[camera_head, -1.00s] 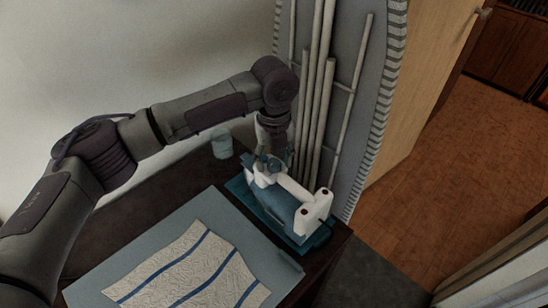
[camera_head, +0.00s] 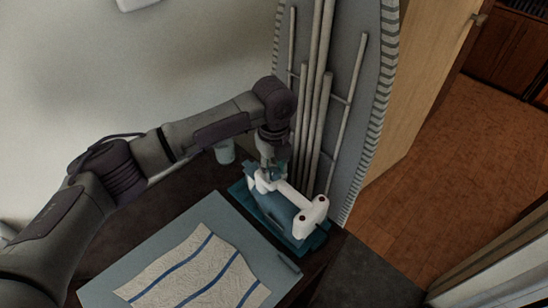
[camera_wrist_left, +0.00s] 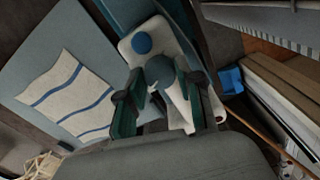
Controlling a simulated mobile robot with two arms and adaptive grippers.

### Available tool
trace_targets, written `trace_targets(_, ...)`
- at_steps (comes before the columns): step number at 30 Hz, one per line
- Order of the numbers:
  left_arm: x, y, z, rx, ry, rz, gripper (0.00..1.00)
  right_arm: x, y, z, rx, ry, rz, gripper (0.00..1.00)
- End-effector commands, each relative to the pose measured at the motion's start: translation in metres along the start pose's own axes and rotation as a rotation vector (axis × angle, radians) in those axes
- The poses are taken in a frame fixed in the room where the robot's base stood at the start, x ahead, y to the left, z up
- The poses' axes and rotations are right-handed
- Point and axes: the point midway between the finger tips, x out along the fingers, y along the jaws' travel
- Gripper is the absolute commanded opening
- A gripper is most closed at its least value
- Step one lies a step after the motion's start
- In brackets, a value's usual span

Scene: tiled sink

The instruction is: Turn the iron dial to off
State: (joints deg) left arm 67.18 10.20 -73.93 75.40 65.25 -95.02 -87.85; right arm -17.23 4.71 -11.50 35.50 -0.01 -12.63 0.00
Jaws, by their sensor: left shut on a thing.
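The iron (camera_head: 288,208), white and teal-blue, rests on a teal tray (camera_head: 312,241) at the right end of the dark table. My left gripper (camera_head: 268,176) is at the iron's far end, pointing down. In the left wrist view, the two dark green fingers of my left gripper (camera_wrist_left: 158,98) close around a rounded grey-blue dial (camera_wrist_left: 158,72) on the iron's white body. The fingers partly hide the dial, and its setting cannot be read. A blue round button (camera_wrist_left: 142,43) shows on the white part beyond it. My right gripper is not in view.
A light blue mat with a striped cloth (camera_head: 195,268) lies at the left front. A glass (camera_head: 224,152) stands behind the tray, near the arm. A grey ironing board (camera_head: 350,130) leans upright behind the iron. Open wooden floor (camera_head: 455,160) lies at right.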

Motion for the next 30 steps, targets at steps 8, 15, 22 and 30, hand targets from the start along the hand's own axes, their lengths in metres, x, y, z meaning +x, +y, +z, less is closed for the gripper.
trace_targets(8,-0.007,0.000,0.000,-0.261,0.002,0.002,0.00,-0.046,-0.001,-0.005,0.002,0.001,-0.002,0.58)
trace_targets(15,-0.005,0.000,0.000,-0.452,0.002,0.000,0.00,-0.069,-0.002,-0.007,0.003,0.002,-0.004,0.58)
trace_targets(22,-0.003,0.000,0.000,-0.574,-0.001,-0.001,0.00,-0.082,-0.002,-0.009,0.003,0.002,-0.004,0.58)
trace_targets(30,-0.002,-0.001,0.001,-0.641,-0.001,-0.003,0.00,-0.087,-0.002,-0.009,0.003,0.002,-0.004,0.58)
